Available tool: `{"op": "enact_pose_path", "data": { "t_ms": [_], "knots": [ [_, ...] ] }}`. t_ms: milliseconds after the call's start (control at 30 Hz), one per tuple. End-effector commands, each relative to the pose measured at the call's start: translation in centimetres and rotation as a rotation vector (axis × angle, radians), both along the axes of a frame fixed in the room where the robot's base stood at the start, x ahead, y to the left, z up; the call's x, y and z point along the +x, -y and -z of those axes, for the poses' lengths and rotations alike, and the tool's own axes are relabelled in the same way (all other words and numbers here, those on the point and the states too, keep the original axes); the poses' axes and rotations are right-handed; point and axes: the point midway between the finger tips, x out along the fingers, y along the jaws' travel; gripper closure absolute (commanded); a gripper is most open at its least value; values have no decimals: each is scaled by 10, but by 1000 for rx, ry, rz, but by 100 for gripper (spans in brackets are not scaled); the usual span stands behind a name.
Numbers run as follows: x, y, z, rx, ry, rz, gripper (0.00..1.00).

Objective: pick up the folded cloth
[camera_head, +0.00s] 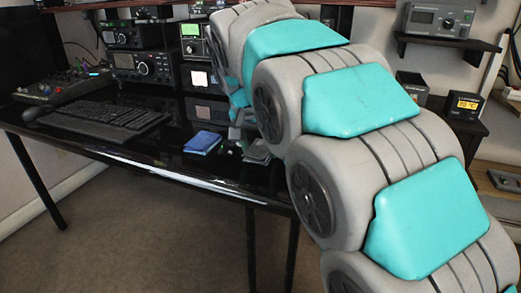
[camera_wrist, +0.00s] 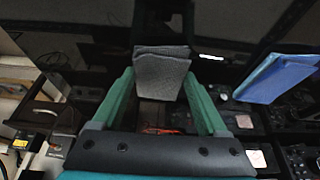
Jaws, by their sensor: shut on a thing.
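The folded cloth (camera_wrist: 162,74) is dark grey with a woven look and stands between my gripper's two green fingers in the wrist view. My gripper (camera_wrist: 160,88) is shut on it, with a finger against each side. In the head view the grey cloth (camera_head: 257,153) shows just left of my arm, at the right part of the desk. My gripper (camera_head: 240,138) is mostly hidden there behind my arm. Whether the cloth still touches the desk is hard to tell.
A blue folded item (camera_head: 202,142) lies left of my gripper on the glossy black desk (camera_head: 150,155); it also shows in the wrist view (camera_wrist: 277,79). A keyboard (camera_head: 105,118) lies farther left. Radio units (camera_head: 143,67) stand along the back. A side shelf with small devices is at right.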

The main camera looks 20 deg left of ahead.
Motion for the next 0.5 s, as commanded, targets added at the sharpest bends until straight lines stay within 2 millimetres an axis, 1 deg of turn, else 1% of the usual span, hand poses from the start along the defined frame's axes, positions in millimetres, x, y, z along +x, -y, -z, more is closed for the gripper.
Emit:
{"op": "enact_pose_path", "data": {
  "t_ms": [233,500],
  "knots": [
    [0,0,-3,1,1,1,86],
    [1,0,-15,0,1,1,86]
  ]
}}
